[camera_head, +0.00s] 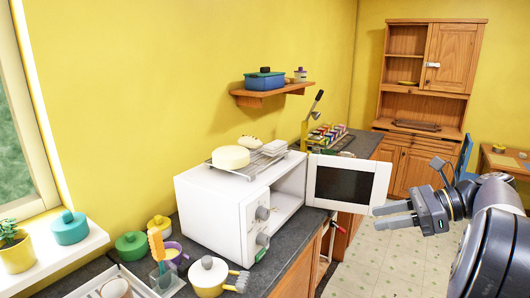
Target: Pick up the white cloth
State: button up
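I cannot make out a thing that is clearly a white cloth. A small whitish item (249,141) lies on top of the white microwave (212,217), too small to tell whether it is cloth. My gripper (378,217) is at the right, pointing left, in front of the microwave's open door (346,183). Its two fingers are apart with nothing visible between them.
The dark counter (275,262) holds a yellow-and-white pot (208,277), a purple mug (172,256) and a green pot (132,246). A wall shelf (272,94) hangs above. A wooden hutch (425,100) stands at the back. The tiled floor (385,255) looks clear.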

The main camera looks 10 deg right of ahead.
aim_at(273, 148)
jog(key=u, duration=1.6)
jog(key=l+u, duration=0.4)
jog(key=l, duration=0.45)
jog(key=k+l+u, duration=0.1)
jog(key=l+u, duration=0.25)
jog(key=l, duration=0.45)
jog(key=k+l, duration=0.1)
jog(key=l, duration=0.6)
jog(key=k+l, duration=0.1)
jog(key=l, duration=0.65)
jog(key=k+l, duration=0.1)
jog(key=l, duration=0.6)
jog(key=k+l, duration=0.1)
jog(key=l, duration=0.6)
